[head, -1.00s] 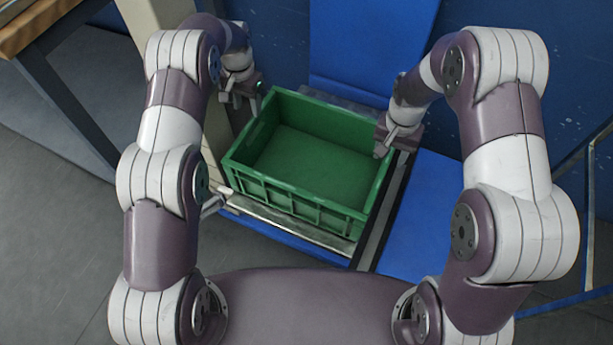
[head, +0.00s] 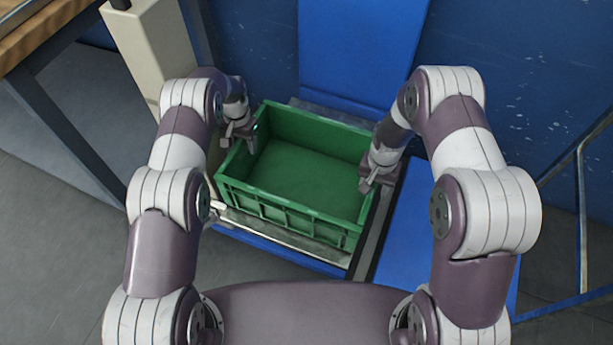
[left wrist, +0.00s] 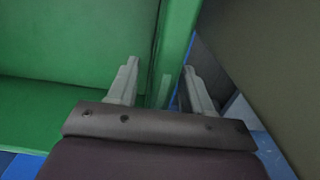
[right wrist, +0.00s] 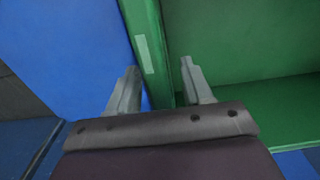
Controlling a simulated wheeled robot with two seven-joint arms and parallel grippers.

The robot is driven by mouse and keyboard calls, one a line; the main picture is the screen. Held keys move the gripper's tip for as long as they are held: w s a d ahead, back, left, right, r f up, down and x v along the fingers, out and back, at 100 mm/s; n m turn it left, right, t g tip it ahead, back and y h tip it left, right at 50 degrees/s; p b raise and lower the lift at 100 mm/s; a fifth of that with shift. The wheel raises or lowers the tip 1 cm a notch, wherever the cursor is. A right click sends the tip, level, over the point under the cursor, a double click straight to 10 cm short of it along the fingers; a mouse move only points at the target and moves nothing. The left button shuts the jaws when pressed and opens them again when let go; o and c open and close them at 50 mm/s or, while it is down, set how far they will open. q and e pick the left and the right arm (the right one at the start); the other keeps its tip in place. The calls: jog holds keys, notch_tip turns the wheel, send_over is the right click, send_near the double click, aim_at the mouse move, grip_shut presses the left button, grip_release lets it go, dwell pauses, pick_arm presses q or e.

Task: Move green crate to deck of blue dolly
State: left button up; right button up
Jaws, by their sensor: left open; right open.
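The green crate (head: 303,172) is empty and sits upright on a low surface with a pale metal front edge (head: 285,236). My left gripper (head: 237,140) is at the crate's left wall. In the left wrist view its open fingers (left wrist: 158,85) stand either side of that wall's rim (left wrist: 172,60). My right gripper (head: 372,186) is at the crate's right wall. In the right wrist view its open fingers (right wrist: 160,88) stand either side of the right rim (right wrist: 148,45). Neither gripper is closed on the crate. I cannot tell which blue part is the dolly's deck.
A blue panel (head: 360,50) rises behind the crate. A flat blue surface (head: 415,225) lies to its right. A beige post (head: 150,45) and a wooden-topped table (head: 40,30) stand at left. A blue metal frame (head: 583,220) stands at right.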

pick_arm(q)
jog(key=shift+f, duration=0.8)
pick_arm(e)
jog(key=shift+f, duration=0.75)
pick_arm(q)
grip_shut()
pick_arm(e)
grip_shut()
pick_arm(q)
jog(key=shift+r, duration=0.1)
